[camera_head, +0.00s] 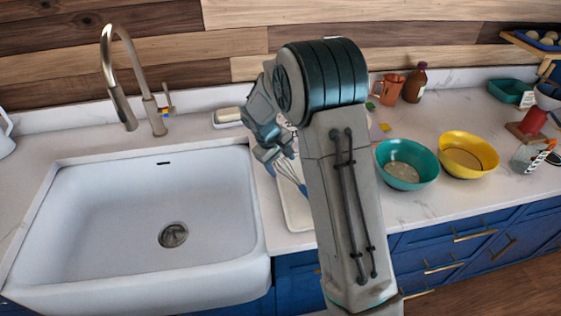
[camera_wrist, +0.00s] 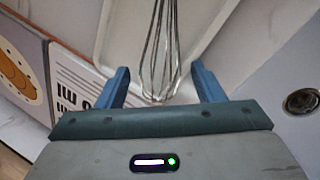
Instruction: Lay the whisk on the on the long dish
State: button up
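The whisk (camera_wrist: 160,45) shows its wire loops in the wrist view; its rounded wire end is nearest my gripper and its handle is out of frame. It appears over the pale long dish (camera_wrist: 95,22), and I cannot tell whether it touches the dish. The long dish (camera_head: 297,217) also shows in the head view, on the counter right of the sink, partly hidden by my arm. My gripper (camera_wrist: 161,86) is open, with its blue fingers apart on either side of the wire loops and a gap to each. In the head view my gripper (camera_head: 284,172) is low over the dish.
The white sink (camera_head: 110,225) with a tall faucet (camera_head: 118,90) lies to the left. A teal bowl (camera_head: 405,170) and a yellow bowl (camera_head: 468,155) stand right of my arm. Behind them are an orange mug (camera_head: 390,88) and a brown bottle (camera_head: 415,82).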

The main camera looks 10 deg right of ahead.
jog(key=s+a+r+m+b, duration=0.1)
jog(key=s+r, duration=0.2)
jog(key=r, duration=0.4)
jog(key=s+r, duration=0.3)
jog(key=r, duration=0.5)
jog(key=s+d+m+t+y, duration=0.1)
jog(key=s+d+m, duration=0.1)
jog(key=s, duration=0.9)
jog(key=s+d+m+t+y, duration=0.1)
jog(key=s+m+y, duration=0.1)
jog(key=s, duration=1)
jog(key=shift+s+d+r+m, duration=0.2)
jog(key=shift+d+m, duration=0.15)
jog(key=shift+m, duration=0.25)
